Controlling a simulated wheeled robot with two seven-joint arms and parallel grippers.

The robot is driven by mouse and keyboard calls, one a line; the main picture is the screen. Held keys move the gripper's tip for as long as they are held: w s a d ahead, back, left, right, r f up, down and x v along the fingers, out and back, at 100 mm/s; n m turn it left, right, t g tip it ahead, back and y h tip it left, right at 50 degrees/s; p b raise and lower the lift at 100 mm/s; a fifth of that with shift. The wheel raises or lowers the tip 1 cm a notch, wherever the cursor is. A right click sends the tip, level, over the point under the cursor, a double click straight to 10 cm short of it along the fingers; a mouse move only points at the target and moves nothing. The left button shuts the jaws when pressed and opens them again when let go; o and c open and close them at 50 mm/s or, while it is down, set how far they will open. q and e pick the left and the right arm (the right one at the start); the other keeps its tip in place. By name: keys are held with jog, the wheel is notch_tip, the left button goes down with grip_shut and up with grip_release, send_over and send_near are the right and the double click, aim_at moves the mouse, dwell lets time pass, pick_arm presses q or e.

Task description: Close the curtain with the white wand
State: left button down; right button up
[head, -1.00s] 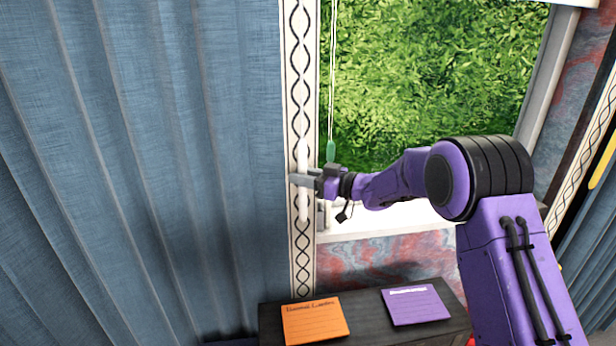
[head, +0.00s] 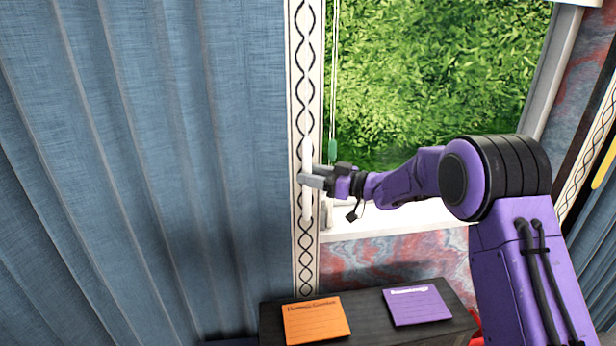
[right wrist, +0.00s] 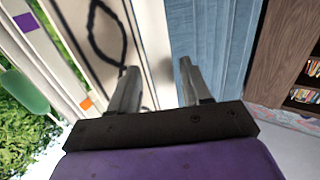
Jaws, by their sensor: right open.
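The blue curtain (head: 150,150) hangs on the left of the head view and has a pale trim (head: 306,60) with a black wavy pattern at its right edge. The white wand (head: 307,210) hangs upright in front of this trim. My right gripper (head: 303,179) is at the wand's middle, coming from the right, with its fingers pointing left. In the right wrist view its two fingers (right wrist: 155,75) are apart, with trim behind them. My left gripper is not in view.
A window (head: 430,80) with green foliage outside lies right of the trim. A cord with a green pull (head: 332,150) hangs close to my right gripper. Below, a dark ledge (head: 370,302) bears an orange card (head: 316,320) and a purple card (head: 417,305). Another curtain edge (head: 590,145) is far right.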

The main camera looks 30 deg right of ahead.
jog(key=b+v, duration=0.3)
jog(key=v, duration=0.6)
jog(key=shift+s+d, duration=0.15)
jog(key=shift+d, duration=0.05)
jog(key=s+f+m+h+b, duration=0.3)
jog(key=f+m+h, duration=0.9)
jog(key=f, duration=1.3)
jog(key=s+a+f+m+g+h, duration=0.1)
jog(key=s+a+f+g, duration=0.1)
jog(key=s+f, duration=0.6)
jog(key=s+a+f+g+h, duration=0.1)
jog(key=s+a+f+g, duration=0.2)
jog(key=s+f, duration=0.6)
jog(key=s+a+f+m+g+b, duration=0.1)
jog(key=s+f+g, duration=0.4)
jog(key=s, duration=1.3)
notch_tip(320, 180, down, 4)
jog(key=shift+s+a+f+m+g+h, duration=0.1)
jog(key=shift+s+a+m+g+h, duration=0.25)
jog(key=shift+a, duration=0.3)
